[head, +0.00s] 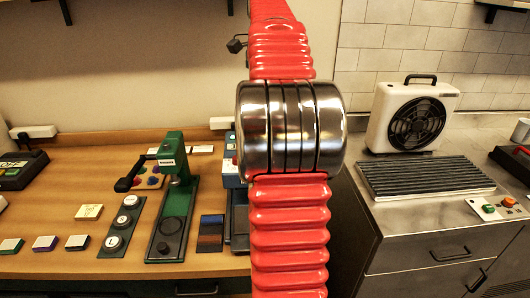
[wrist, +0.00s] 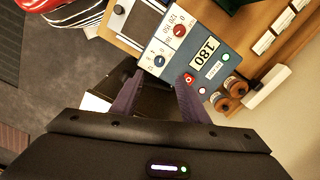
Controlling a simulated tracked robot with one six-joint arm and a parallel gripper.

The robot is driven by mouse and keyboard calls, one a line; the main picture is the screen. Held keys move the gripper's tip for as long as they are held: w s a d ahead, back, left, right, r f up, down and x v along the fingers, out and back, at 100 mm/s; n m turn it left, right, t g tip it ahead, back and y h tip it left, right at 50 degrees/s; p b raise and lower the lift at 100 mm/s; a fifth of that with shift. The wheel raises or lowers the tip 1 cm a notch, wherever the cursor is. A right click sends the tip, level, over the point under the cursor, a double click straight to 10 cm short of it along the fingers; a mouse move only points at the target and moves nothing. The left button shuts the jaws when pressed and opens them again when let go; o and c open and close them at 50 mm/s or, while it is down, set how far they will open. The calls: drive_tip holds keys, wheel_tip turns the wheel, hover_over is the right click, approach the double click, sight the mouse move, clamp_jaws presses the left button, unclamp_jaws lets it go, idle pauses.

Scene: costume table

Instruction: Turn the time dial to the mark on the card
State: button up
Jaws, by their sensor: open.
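In the wrist view a blue-grey control box (wrist: 195,35) shows beyond my gripper. I cannot read which one is the time dial. In the head view the box (head: 230,172) is mostly hidden behind my red arm, and my gripper is not visible.
A green press (head: 174,190) and a panel of round buttons (head: 122,225) stand left of the arm. Small coloured blocks (head: 45,243) lie on the wooden table (head: 70,185). Right, a white fan unit (head: 412,115) stands behind a dark grille (head: 425,176) on a metal counter.

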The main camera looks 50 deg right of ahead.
drive_tip(key=shift+s+d, duration=0.2)
drive_tip(key=shift+d, duration=0.15)
drive_tip(key=shift+f, duration=0.1)
wheel_tip(320, 180, down, 14)
drive_tip(key=shift+r, duration=0.15)
idle(0.6)
drive_tip(key=shift+c, duration=0.2)
